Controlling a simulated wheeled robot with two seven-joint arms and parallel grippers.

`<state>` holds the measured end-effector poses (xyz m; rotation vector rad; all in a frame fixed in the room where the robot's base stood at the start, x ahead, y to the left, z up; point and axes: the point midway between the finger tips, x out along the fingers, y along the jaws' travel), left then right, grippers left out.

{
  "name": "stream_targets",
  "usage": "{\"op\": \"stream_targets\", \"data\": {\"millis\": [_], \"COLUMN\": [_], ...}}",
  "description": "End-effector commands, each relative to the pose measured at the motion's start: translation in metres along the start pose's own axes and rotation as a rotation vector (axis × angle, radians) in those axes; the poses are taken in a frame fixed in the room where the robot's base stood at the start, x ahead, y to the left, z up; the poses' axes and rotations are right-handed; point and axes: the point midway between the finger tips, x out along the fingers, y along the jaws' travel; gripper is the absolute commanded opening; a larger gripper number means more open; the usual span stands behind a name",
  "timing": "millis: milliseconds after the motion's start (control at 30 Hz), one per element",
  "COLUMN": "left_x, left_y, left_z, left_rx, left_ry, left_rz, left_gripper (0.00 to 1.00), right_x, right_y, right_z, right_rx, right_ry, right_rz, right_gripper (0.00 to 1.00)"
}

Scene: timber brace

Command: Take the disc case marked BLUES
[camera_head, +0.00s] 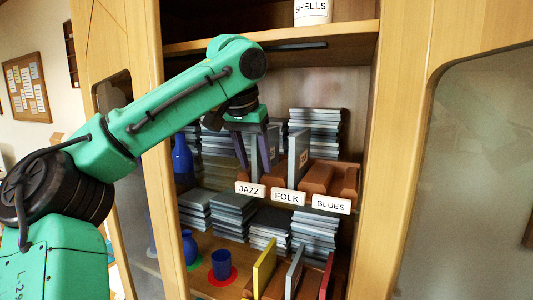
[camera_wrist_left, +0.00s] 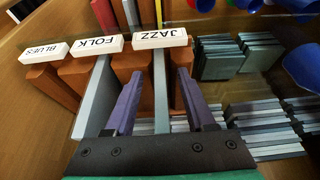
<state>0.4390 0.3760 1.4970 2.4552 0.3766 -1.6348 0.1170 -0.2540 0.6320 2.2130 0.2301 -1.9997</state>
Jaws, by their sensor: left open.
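The BLUES label (camera_head: 331,204) marks the right-hand wooden holder (camera_head: 344,184), which shows no case standing in it. It also shows at the left in the left wrist view (camera_wrist_left: 44,52). A grey case (camera_head: 298,157) stands upright behind the FOLK label (camera_head: 287,197). A thin grey case (camera_wrist_left: 161,95) stands behind the JAZZ label (camera_head: 249,188). My left gripper (camera_head: 255,167) points down over the JAZZ holder, fingers open. In the left wrist view its fingers (camera_wrist_left: 159,74) lie on either side of the JAZZ case, with gaps. My right gripper is not in view.
Stacks of grey cases (camera_head: 315,130) stand behind the holders, with more stacks on the shelf below. Yellow (camera_head: 264,267), grey and red cases (camera_head: 326,277) stand lower front. A blue cup (camera_head: 221,264) sits lower left. Cabinet posts (camera_head: 387,150) and the upper shelf (camera_head: 290,45) bound the opening.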

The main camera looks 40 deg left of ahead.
Motion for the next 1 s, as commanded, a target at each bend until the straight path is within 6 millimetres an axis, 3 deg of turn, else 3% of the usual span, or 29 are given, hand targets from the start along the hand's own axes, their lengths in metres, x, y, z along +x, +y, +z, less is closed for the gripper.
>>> {"op": "stream_targets", "data": {"millis": [100,233,667,967,1000], "left_x": [0.000,0.000,-0.003,-0.035,-0.033], "left_y": [0.000,0.000,0.000,0.001,0.001], "left_z": [0.000,0.000,-0.001,-0.014,-0.003], "left_rx": [-0.001,-0.001,-0.002,-0.001,0.002], "left_ry": [0.000,-0.001,0.000,0.002,0.003], "left_rz": [0.000,0.000,-0.001,-0.001,0.001], "left_gripper": [0.51,0.01,0.00,0.00,0.00], "right_x": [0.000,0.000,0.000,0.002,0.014], "right_y": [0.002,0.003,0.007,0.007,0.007], "right_z": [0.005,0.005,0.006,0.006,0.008], "right_rx": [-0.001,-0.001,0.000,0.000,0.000], "right_ry": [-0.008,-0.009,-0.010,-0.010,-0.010], "right_rz": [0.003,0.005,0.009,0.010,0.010], "right_gripper": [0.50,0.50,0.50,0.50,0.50]}}
